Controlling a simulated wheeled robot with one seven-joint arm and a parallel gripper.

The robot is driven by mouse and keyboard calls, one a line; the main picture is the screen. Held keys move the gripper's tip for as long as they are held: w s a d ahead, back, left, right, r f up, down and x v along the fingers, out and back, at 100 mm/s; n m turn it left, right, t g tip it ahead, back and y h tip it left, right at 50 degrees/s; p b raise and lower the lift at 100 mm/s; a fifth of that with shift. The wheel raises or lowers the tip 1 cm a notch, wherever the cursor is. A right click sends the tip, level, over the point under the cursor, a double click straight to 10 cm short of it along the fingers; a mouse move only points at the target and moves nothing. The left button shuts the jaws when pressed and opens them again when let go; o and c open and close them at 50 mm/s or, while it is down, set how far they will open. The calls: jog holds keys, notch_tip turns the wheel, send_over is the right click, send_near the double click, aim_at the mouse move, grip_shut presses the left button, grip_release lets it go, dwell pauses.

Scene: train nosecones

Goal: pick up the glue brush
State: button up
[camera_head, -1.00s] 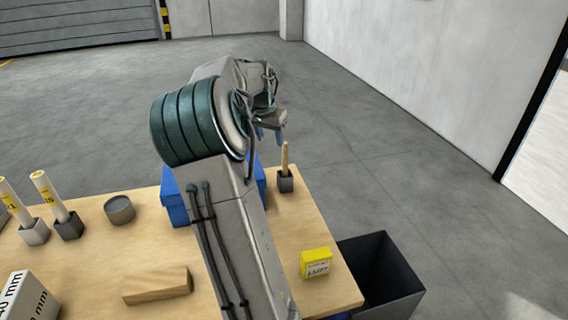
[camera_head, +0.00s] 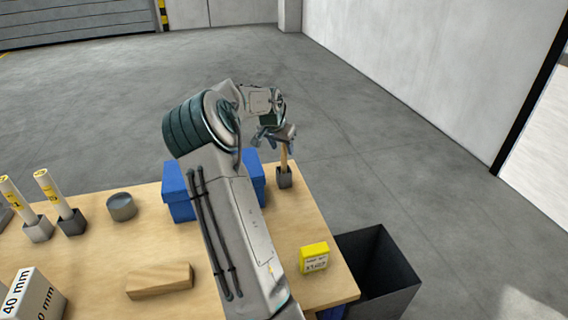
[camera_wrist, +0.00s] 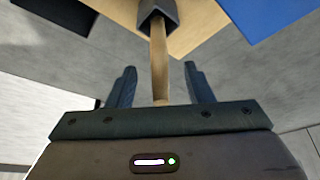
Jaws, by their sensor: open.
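The glue brush (camera_head: 284,157) has a light wooden handle and stands upright in a small grey square holder (camera_head: 284,178) near the far right edge of the table. My gripper (camera_head: 275,140) is at the top of the handle in the head view. In the wrist view the handle (camera_wrist: 159,62) runs between the two dark fingers of my gripper (camera_wrist: 160,85), with a gap on each side. The fingers are open and do not grip it. The holder (camera_wrist: 158,14) shows at the top of that view. The bristles are hidden in the holder.
A blue box (camera_head: 178,198) stands left of the holder, partly behind my arm. A yellow box (camera_head: 313,257) sits near the right edge, with a dark open bin (camera_head: 378,272) beyond. A round grey tin (camera_head: 121,207) and wooden block (camera_head: 160,281) lie left.

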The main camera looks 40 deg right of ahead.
aim_at(284, 163)
jog(key=shift+p+x, duration=0.4)
jog(key=shift+x, duration=1.45)
jog(key=shift+d, duration=0.1)
grip_shut()
